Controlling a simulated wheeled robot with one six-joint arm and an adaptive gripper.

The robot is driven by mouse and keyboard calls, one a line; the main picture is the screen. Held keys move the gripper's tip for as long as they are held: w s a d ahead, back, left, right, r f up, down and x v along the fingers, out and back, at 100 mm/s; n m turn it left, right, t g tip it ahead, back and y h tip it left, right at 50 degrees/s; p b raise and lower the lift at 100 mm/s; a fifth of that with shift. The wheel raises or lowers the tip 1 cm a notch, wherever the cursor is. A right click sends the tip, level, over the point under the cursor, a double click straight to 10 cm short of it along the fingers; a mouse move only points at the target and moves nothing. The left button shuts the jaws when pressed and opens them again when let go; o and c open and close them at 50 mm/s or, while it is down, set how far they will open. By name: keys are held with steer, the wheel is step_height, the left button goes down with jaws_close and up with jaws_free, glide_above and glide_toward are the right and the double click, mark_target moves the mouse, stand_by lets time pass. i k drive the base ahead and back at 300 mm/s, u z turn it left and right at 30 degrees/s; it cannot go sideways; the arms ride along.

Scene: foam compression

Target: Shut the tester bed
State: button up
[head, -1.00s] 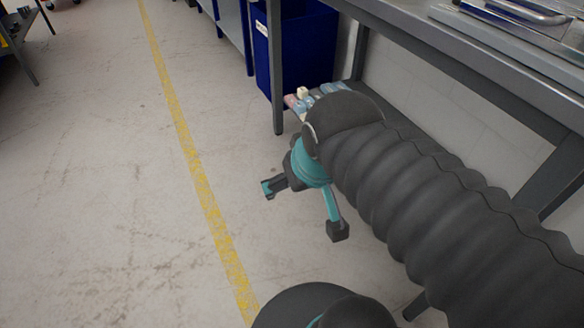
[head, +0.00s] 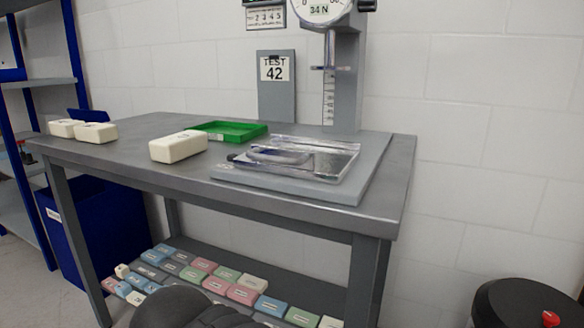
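My gripper is out of view; only a dark part of my arm shows at the bottom edge.
A white block (head: 178,147) stands left of the bed, before a green tray (head: 229,131). Two more white blocks (head: 95,133) lie at the table's left end. Coloured blocks (head: 243,292) fill the lower shelf. A black bin (head: 525,305) stands at right.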

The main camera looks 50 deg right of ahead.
mark_target(295, 153)
steer(key=z, duration=1.45)
steer(key=k, duration=1.3)
steer(key=z, duration=0.65)
steer(key=i, duration=0.8)
steer(key=z, duration=0.35)
